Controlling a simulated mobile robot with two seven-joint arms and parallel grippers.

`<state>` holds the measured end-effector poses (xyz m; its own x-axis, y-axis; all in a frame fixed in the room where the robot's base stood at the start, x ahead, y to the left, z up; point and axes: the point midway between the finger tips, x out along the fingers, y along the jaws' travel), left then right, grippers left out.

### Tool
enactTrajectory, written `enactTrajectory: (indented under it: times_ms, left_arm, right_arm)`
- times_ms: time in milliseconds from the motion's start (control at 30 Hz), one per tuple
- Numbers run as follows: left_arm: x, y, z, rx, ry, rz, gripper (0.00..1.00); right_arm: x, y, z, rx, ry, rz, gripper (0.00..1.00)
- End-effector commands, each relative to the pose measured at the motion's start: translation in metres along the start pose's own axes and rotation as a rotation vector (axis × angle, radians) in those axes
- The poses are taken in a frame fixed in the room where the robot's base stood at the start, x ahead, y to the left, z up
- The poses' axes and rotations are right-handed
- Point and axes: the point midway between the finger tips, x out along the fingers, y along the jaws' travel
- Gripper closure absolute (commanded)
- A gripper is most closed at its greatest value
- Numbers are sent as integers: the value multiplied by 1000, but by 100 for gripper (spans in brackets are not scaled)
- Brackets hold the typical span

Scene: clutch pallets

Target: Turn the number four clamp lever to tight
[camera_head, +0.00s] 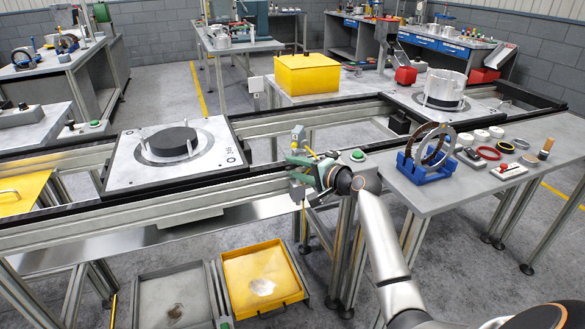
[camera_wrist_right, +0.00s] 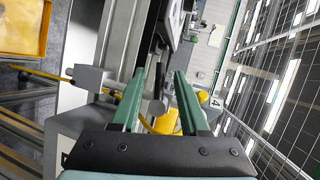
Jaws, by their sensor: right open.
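My right gripper (camera_head: 298,166) is at the front rail of the conveyor, right of the left pallet, its green fingers pointing away from my arm. In the right wrist view the gripper (camera_wrist_right: 160,78) is open, with a clear gap between its two green fingers. A short dark lever-like part (camera_wrist_right: 156,98) and a yellow rounded part (camera_wrist_right: 166,122) show between the fingers; neither finger clearly touches them. In the head view a small grey and yellow fitting (camera_head: 299,134) stands just behind the fingers. My left gripper is not in view.
The left pallet (camera_head: 122,174) carries a black disc (camera_head: 169,141); another pallet (camera_head: 402,97) carries a metal drum (camera_head: 444,87). A green button box (camera_head: 357,156) is close to my gripper. A parts table (camera_head: 430,196) stands right, with a blue ring holder (camera_head: 424,176).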

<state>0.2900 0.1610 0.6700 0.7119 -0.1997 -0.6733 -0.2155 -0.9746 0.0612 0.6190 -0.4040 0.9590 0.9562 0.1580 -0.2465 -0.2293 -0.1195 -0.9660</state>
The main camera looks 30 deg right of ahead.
Motion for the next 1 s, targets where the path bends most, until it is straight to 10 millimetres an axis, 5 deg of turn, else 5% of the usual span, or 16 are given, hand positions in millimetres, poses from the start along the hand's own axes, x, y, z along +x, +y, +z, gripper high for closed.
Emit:
enactTrajectory:
  times_ms: [500,900,1000]
  left_arm:
    - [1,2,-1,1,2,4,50]
    - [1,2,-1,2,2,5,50]
    - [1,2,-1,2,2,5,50]
  right_arm:
    - [15,0,0,-1,0,0,56]
    - [14,0,0,-1,0,0,100]
    - [14,0,0,0,0,1,100]
